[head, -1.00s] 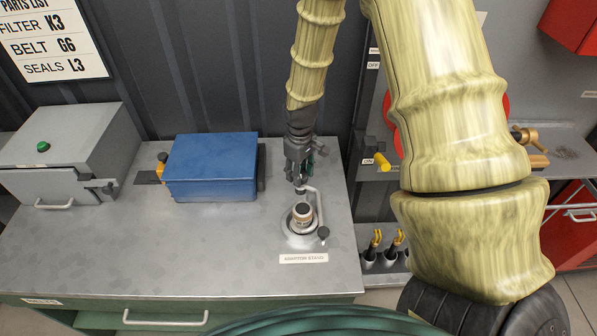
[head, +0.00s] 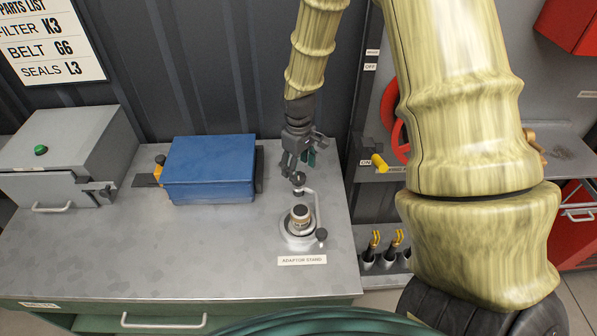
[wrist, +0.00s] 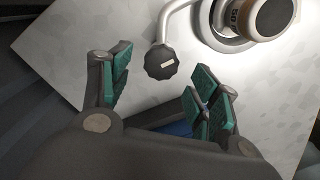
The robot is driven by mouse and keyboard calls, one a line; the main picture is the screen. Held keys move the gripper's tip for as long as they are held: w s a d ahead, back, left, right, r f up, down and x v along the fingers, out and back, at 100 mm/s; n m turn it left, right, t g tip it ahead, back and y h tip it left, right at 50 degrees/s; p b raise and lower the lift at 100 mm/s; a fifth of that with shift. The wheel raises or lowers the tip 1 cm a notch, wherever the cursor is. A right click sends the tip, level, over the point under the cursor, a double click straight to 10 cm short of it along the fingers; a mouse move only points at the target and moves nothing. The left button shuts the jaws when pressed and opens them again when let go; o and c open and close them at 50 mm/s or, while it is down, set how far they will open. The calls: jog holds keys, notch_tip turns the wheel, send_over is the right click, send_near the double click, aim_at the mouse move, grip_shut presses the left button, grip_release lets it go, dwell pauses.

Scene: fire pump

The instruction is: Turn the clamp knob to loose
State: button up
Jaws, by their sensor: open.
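The clamp knob (head: 298,178) is a small dark knob at the upper end of a bent pale rod on the adaptor stand (head: 301,222). In the wrist view a dark ribbed knob (wrist: 161,61) with a pale mark on its face sits on the rod, just beyond the fingertips. My gripper (head: 298,164) is open, just above the knob, fingers pointing down. In the wrist view my gripper (wrist: 156,82) has its green-padded fingers spread to either side below the knob. Nothing is between them, and I see no contact.
A blue box (head: 210,170) and a grey case (head: 65,155) stand to the left. The front of the bench is clear.

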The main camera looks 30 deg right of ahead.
aim_at(299, 175)
notch_tip(299, 175, up, 8)
jog(key=shift+r, duration=0.2)
dwell(0.8)
